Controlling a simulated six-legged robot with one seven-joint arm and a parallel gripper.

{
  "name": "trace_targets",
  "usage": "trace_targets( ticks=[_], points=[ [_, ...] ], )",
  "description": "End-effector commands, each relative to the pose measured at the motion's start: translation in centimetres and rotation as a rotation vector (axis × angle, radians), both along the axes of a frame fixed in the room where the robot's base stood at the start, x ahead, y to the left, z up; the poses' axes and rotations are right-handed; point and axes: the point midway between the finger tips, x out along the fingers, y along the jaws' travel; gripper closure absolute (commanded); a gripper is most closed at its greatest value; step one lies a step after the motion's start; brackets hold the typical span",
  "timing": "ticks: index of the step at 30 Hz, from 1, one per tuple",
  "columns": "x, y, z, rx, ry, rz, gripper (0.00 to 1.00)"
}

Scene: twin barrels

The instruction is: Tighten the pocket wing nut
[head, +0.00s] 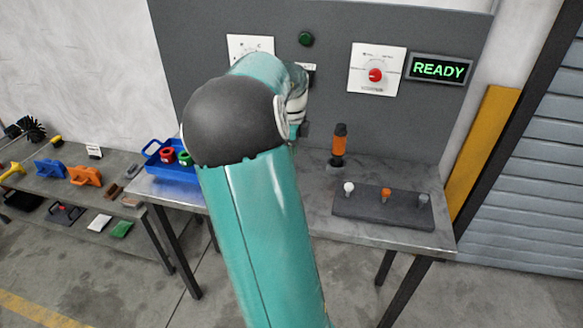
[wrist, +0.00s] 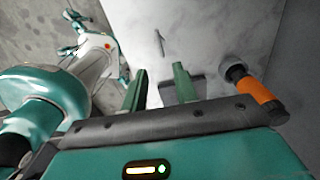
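I cannot make out a wing nut for certain in either view. In the wrist view my gripper (wrist: 160,80) is open, its two green fingers apart with nothing seen between them but the bench and part of a dark grey square patch (wrist: 203,90). Whether that patch is a pocket or a plate I cannot tell. A small thin grey piece (wrist: 159,43) shows on the pale surface beyond the fingertips. In the head view my teal arm hides most of the gripper and the middle of the bench.
An orange and black handled tool (head: 339,145) stands on the grey bench (head: 405,238). A dark board (head: 365,211) with three small knobs lies front right. A blue bin (head: 175,174) with red and green rings is left. A panel (head: 330,75) with dials and a READY display (head: 439,68) rises behind.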

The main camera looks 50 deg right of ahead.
Motion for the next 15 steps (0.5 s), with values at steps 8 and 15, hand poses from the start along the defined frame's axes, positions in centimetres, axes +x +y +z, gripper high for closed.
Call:
trace_targets(
  ticks=[8,15],
  points=[
    [0.0,0.0,2.8,0.0,0.0,0.001,0.71],
    [0.0,0.0,2.8,0.0,0.001,0.001,0.71]
  ],
)
